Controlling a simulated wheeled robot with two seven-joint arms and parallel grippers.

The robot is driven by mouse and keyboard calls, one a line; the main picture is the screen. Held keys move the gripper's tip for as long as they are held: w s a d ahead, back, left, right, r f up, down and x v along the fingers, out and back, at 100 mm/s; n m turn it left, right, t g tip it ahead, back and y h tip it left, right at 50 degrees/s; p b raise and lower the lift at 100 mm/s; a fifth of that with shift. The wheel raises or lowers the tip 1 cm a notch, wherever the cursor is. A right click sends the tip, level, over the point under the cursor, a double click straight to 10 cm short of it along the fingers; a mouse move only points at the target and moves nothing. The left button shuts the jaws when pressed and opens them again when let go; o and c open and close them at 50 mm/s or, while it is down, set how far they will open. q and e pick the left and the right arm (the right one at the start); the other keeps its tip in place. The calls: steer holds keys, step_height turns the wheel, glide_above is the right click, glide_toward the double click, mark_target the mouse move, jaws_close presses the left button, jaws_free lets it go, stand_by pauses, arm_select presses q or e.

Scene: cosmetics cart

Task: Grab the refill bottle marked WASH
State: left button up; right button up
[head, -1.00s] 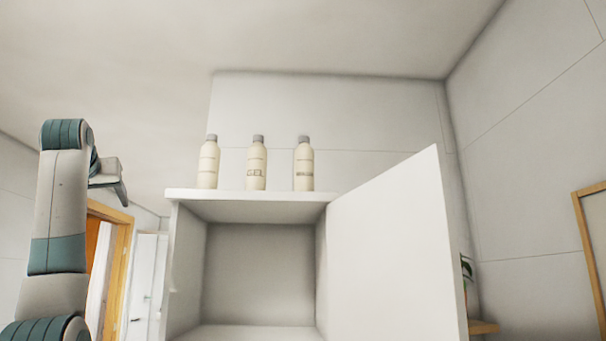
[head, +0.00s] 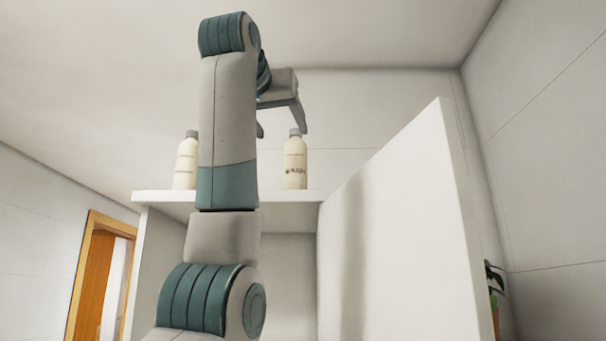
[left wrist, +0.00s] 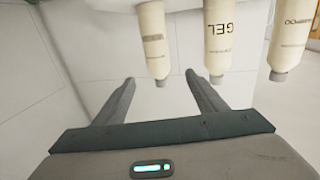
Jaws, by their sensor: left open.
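The bottle marked WASH (head: 295,165) is cream with a grey cap and stands upright at the right on top of the cabinet. My left gripper (head: 281,131) is open and empty, near the height of its cap. In the left wrist view, where things appear upside down, the bottle at the left (left wrist: 152,30) has a blurred label; its place in the row matches WASH. Its cap shows between the spread fingertips (left wrist: 160,76), without clear contact. The GEL bottle (left wrist: 218,45) and one whose label ends in POO (left wrist: 289,40) stand beside it. My right gripper is not in view.
The white cabinet top (head: 275,196) carries the bottles. A cabinet door (head: 400,230) stands open at the right. In the head view the left bottle (head: 184,168) is partly covered by my left arm, which hides the GEL bottle. A plant (head: 494,285) is at far right.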

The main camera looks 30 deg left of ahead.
mark_target(290, 146)
arm_select(q)
steer(key=p+x, duration=0.1)
steer(key=x, duration=0.1)
steer(key=p+x, duration=0.2)
steer(key=shift+a+r, duration=0.25)
steer(key=p+x, duration=0.4)
steer(key=x, duration=0.2)
steer(key=shift+w+a+f, duration=0.1)
steer(key=shift+w, duration=0.3)
steer(key=shift+w+a+f, duration=0.1)
steer(key=shift+w+a, duration=0.1)
steer(key=shift+w, duration=0.15)
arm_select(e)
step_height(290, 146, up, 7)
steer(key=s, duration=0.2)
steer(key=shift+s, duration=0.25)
arm_select(q)
steer(key=shift+w, duration=0.1)
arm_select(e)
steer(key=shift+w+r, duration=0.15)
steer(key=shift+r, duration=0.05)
